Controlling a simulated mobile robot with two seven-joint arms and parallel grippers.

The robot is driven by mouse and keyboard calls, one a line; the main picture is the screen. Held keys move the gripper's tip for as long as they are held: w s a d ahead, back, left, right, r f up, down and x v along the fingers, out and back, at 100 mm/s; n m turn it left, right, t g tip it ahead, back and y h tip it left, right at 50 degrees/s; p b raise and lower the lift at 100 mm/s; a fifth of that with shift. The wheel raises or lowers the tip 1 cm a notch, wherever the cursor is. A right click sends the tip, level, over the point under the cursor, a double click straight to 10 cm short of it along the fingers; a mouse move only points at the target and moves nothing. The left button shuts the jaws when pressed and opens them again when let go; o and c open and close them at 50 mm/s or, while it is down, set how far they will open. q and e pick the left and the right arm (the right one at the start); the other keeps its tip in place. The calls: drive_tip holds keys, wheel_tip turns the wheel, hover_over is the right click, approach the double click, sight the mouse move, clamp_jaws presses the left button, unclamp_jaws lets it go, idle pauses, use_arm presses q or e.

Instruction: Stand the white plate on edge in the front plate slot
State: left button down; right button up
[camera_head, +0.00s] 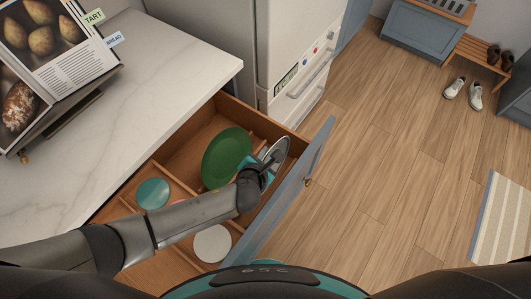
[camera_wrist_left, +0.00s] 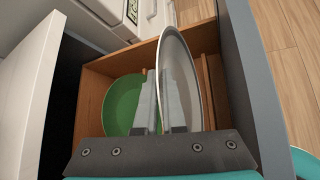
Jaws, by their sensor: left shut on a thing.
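My left gripper (camera_head: 268,168) is shut on the white plate (camera_head: 277,150) inside the open drawer. In the left wrist view the white plate (camera_wrist_left: 186,75) stands nearly on edge, its rim between the fingers (camera_wrist_left: 160,102). A green plate (camera_head: 226,157) leans in the drawer to the left of it; it also shows in the wrist view (camera_wrist_left: 122,103). Wooden divider rails (camera_wrist_left: 206,88) show beside the white plate. The plate's lower edge is hidden by my gripper, so I cannot tell whether it sits in a slot. My right gripper is not in view.
The drawer front (camera_head: 290,190) bounds the right side. A teal dish (camera_head: 153,193) and a white dish (camera_head: 212,243) lie in nearer compartments. The marble counter (camera_head: 150,75) with a cookbook (camera_head: 55,60) is at left.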

use_arm(q)
wheel_tip(320, 180, down, 8)
drive_tip(key=b, duration=0.7)
drive_tip(key=shift+w, duration=0.1)
drive_tip(key=c, duration=0.9)
unclamp_jaws()
drive_tip(key=shift+f, duration=0.1)
wheel_tip(320, 180, up, 20)
drive_tip(key=p, duration=0.8)
